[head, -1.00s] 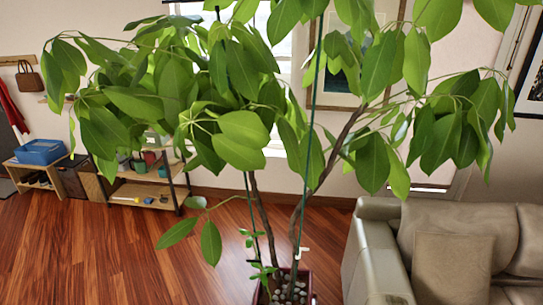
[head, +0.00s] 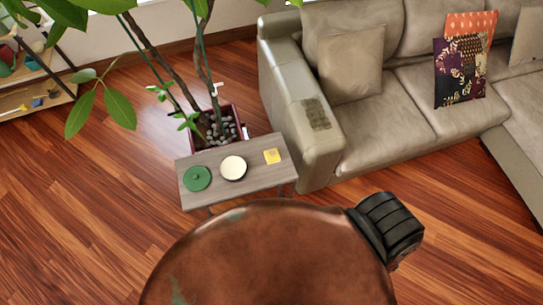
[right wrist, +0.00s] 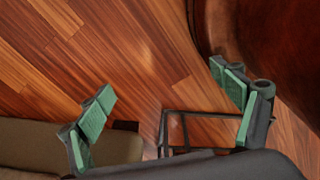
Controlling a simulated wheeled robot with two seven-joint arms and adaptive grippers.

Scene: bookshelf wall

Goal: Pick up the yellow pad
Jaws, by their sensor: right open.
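The yellow pad (head: 272,156) is a small flat square lying on the right part of a small grey-brown wooden table (head: 213,197) in the head view. My right gripper (right wrist: 163,84) shows in the right wrist view with its green-padded fingers wide apart and nothing between them. The pad does not show in the right wrist view. My left gripper is in neither view now.
A green round object (head: 197,178) and a cream round dish (head: 233,168) share the table. A potted plant (head: 218,130) stands behind it. A beige sofa (head: 310,140) is at the right. A large copper-brown rounded surface (head: 270,255) fills the front.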

